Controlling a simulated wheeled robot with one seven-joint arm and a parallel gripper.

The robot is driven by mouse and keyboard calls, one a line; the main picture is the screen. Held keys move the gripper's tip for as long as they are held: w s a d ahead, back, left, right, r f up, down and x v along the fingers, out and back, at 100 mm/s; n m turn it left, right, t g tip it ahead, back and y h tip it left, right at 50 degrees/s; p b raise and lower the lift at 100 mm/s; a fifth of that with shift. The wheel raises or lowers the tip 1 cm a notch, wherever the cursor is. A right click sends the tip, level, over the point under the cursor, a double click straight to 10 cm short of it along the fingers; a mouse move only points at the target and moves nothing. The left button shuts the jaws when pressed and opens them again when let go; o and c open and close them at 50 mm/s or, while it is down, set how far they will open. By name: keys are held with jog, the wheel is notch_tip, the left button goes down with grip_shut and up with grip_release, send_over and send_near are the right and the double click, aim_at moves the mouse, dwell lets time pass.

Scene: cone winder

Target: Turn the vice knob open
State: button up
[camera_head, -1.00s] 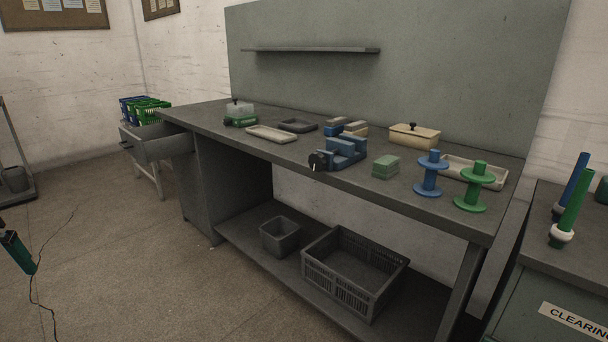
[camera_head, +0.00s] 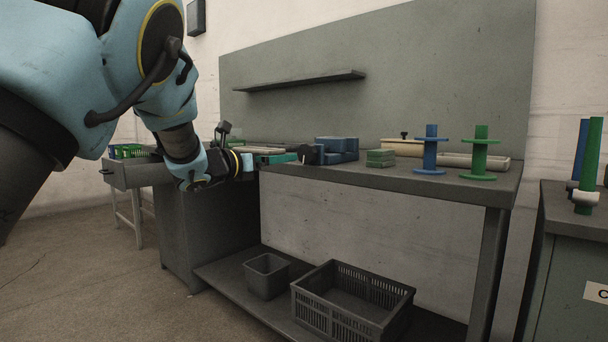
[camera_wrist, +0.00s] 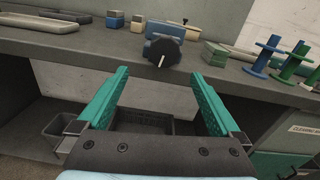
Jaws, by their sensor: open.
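The blue vice (camera_head: 337,148) sits at the front edge of the grey workbench (camera_head: 395,183). Its black knob (camera_head: 307,155) faces the front; in the wrist view the knob (camera_wrist: 166,54) is round with a white pointer mark, and the vice body (camera_wrist: 177,30) shows behind it. My gripper (camera_head: 292,157) comes in from the left at bench height, close to the knob. In the wrist view its teal fingers (camera_wrist: 160,74) are spread wide and empty, with the knob just beyond and between their tips. I see no contact with the knob.
Green blocks (camera_head: 380,158) stand right of the vice, then a blue spool (camera_head: 431,150) and a green spool (camera_head: 480,153). A grey crate (camera_head: 352,299) and a small bin (camera_head: 267,276) rest on the lower shelf.

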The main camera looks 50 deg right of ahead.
aim_at(305, 155)
jog(key=d, duration=0.3)
jog(key=s+d, duration=0.1)
jog(key=d, duration=0.7)
jog(key=shift+s+p, duration=0.15)
jog(key=shift+p, duration=0.15)
jog(key=shift+c, duration=0.3)
jog(key=c, duration=1.3)
jog(key=shift+o, duration=0.2)
jog(key=n, duration=0.4)
jog(key=o, duration=1.3)
jog(key=shift+a, duration=0.1)
